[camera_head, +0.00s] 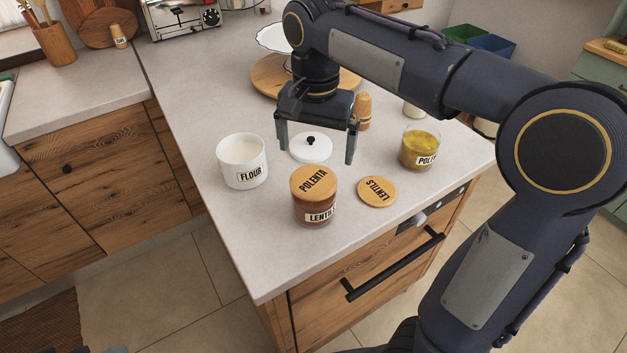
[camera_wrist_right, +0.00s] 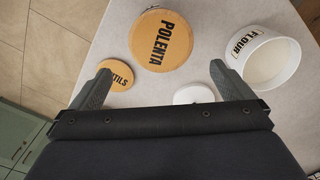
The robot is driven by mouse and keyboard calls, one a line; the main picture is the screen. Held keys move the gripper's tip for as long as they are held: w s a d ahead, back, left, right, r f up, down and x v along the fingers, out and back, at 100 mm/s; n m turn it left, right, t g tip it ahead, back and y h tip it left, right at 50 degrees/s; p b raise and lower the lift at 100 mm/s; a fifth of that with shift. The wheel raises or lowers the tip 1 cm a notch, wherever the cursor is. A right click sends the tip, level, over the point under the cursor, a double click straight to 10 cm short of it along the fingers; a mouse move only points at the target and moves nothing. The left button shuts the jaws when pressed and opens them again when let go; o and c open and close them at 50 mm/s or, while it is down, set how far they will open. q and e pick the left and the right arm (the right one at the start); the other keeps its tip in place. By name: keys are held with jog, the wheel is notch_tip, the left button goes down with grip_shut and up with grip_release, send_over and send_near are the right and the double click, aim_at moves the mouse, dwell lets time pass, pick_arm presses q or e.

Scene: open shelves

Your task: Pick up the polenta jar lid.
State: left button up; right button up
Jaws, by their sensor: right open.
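The polenta jar lid (camera_head: 313,182), a round wooden disc marked POLENTA, sits on top of the jar marked LENTILS (camera_head: 315,211). The lid also shows in the right wrist view (camera_wrist_right: 162,40), ahead of the fingers. The polenta jar (camera_head: 420,149), with yellow contents, stands to the right without a lid. The wooden lentils lid (camera_head: 377,191) lies flat on the counter between them. My right gripper (camera_head: 316,156) is open and empty, above and behind the polenta lid, over a white lid with a black knob (camera_head: 311,147). My left gripper is not in view.
An open white flour jar (camera_head: 242,161) stands left of the lentils jar. A wooden shaker (camera_head: 363,111) and a round wooden board (camera_head: 268,76) are behind my right gripper. The counter's front edge is near the jars. The counter at front left is clear.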

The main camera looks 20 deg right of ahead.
aim_at(313, 180)
jog(key=shift+s+a+f, duration=0.15)
jog(key=shift+a+f, duration=0.05)
jog(key=shift+f, duration=1.4)
jog(key=shift+s+a+f, duration=0.1)
jog(key=shift+a+f, duration=0.05)
jog(key=shift+f, duration=1.4)
jog(key=shift+f, duration=0.25)
jog(key=c, duration=0.8)
jog(key=shift+r, duration=0.1)
jog(key=shift+c, duration=0.2)
